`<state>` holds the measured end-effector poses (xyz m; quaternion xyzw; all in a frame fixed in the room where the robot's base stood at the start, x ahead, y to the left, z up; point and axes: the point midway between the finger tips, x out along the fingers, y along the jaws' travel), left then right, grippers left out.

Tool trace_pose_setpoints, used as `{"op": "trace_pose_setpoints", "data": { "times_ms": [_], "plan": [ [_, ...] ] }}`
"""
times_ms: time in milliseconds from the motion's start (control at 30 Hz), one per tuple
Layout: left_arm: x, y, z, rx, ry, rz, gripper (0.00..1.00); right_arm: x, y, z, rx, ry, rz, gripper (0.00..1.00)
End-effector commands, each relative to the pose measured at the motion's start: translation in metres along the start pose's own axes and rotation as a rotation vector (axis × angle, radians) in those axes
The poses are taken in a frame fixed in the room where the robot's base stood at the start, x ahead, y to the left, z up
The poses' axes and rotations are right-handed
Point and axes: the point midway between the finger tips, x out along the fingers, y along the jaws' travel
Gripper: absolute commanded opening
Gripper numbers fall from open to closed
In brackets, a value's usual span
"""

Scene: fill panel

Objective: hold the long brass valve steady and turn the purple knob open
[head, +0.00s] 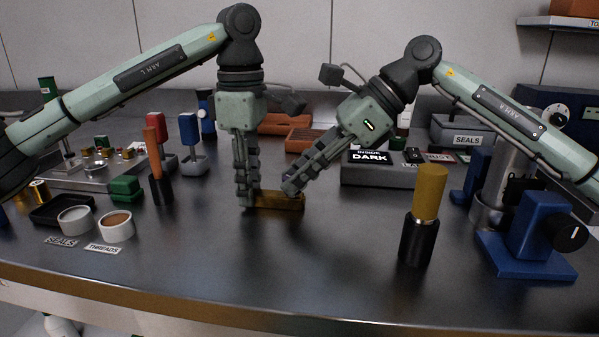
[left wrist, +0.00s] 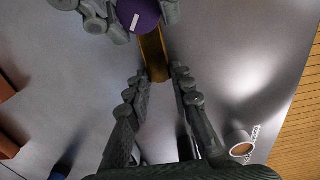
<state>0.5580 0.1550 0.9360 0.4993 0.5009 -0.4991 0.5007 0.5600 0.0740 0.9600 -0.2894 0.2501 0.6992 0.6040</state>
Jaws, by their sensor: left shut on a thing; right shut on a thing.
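The long brass valve (head: 279,201) lies low over the middle of the bench; whether it touches the top I cannot tell. My left gripper (head: 247,199) points straight down and is shut on the valve's left end. In the left wrist view, its fingers (left wrist: 157,76) flank the brass body (left wrist: 153,52). The purple knob (left wrist: 138,14) shows at the valve's far end there, with a white mark on it. My right gripper (head: 290,188) comes in slanted from the upper right and is shut on the knob, its fingers on both sides. The knob is hidden in the head view.
A gold-topped black cylinder (head: 430,190) stands at front right, near a blue fixture (head: 528,240). White cups (head: 115,226) and a dark tray (head: 62,210) sit at left. A grey box marked DARK (head: 380,174) stands behind the right gripper. The bench front is clear.

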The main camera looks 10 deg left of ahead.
Motion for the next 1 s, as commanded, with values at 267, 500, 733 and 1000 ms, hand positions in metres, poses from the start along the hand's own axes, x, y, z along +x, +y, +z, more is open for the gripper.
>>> {"op": "trace_pose_setpoints", "data": {
  "times_ms": [267, 500, 733, 1000],
  "plan": [
    [-0.001, 0.000, 0.000, -0.001, 0.000, 0.001, 0.00, 0.000, 0.000, 0.000, 0.001, 0.000, -0.001, 0.46],
    [-0.001, 0.000, 0.000, -0.001, -0.001, 0.001, 0.00, 0.000, 0.000, 0.000, 0.001, 0.000, -0.001, 0.47],
    [-0.001, 0.000, 0.000, -0.001, 0.000, 0.001, 0.00, -0.017, -0.001, 0.000, 0.002, 0.000, -0.005, 0.47],
    [0.000, 0.000, 0.000, -0.001, -0.001, 0.001, 0.00, -0.074, -0.001, 0.000, 0.002, 0.000, -0.005, 0.47]
  ]
}}
